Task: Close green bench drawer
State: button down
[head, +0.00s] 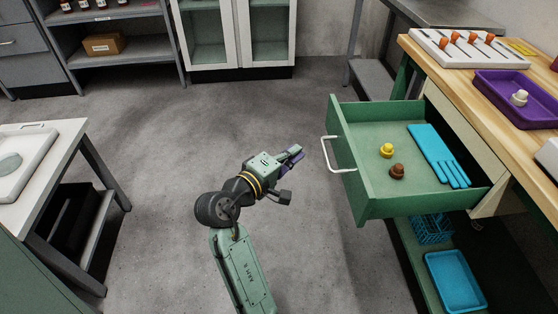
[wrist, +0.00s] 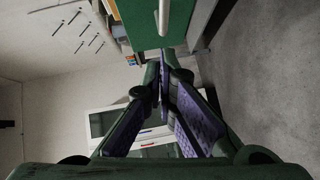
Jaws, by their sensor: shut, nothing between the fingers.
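The green bench drawer (head: 405,165) is pulled far out of the wooden-topped bench at the right of the head view. In the wrist view, the drawer's green front (wrist: 145,22) and handle (wrist: 163,15) show at the top, beyond my purple-padded fingers (wrist: 163,95).
The bench top (head: 500,95) carries a purple tray (head: 490,87) and a white rack (head: 462,48). Below the drawer is a shelf with a blue tray (head: 455,280) and a blue basket (head: 432,230). A white table (head: 50,165) stands left. The floor between is clear.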

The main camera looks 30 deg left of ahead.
aim_at(323, 143)
jog(key=shift+w+d+f, duration=0.2)
jog(key=shift+w+d, duration=0.5)
jog(key=shift+d, duration=0.15)
jog(key=shift+w+d+f, duration=0.2)
jog(key=shift+w+d, duration=0.5)
jog(key=shift+d, duration=0.15)
jog(key=shift+w+p, duration=0.1)
jog(key=shift+p, duration=0.2)
